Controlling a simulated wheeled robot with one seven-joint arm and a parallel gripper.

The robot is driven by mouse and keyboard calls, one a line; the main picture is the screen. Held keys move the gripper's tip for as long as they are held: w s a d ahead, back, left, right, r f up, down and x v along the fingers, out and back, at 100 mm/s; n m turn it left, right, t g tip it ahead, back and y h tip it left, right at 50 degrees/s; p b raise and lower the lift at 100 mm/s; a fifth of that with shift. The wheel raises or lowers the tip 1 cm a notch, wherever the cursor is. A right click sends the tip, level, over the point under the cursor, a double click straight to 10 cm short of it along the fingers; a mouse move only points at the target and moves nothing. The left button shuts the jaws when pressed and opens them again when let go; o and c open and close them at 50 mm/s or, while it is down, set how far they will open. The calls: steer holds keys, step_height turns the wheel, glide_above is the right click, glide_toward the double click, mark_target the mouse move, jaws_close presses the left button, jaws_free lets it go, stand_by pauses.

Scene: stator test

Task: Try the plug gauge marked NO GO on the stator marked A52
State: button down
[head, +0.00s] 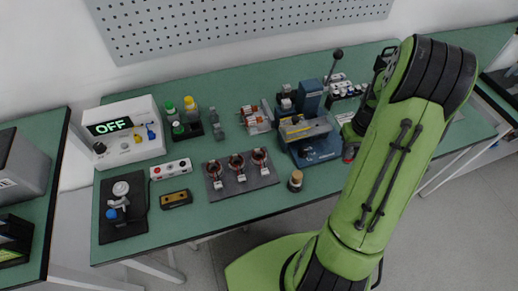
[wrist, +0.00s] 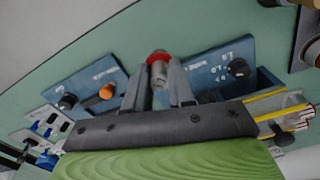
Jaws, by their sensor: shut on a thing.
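My gripper (wrist: 160,92) is shut on a grey cylindrical piece with a red end (wrist: 158,58), which looks like a plug gauge; I can read no marking on it. In the head view my arm hides most of the gripper, which is right of the blue press; a small red and dark spot shows beside the arm. Three stators with copper-red windings (head: 237,162) stand in a row on a dark plate (head: 266,182) at the bench's middle front. Their marks are too small to read, so I cannot tell which is A52.
The blue press (head: 318,150) with a black-knobbed lever stands right of the stators. A small brass-coloured cylinder (head: 295,181) stands near the front edge. A white tester reading OFF (head: 124,131) and green- and yellow-capped bottles (head: 190,103) are at left. Blue panels (wrist: 225,65) lie below my gripper.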

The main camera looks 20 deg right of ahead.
steer(key=w+a, duration=0.5)
steer(key=a, duration=0.7)
steer(key=w+a+r, duration=0.1)
steer(key=w+a, duration=0.4)
steer(key=a, duration=0.7)
steer(key=shift+w+a, duration=0.3)
steer(key=shift+w, duration=0.1)
stand_by(5.1)
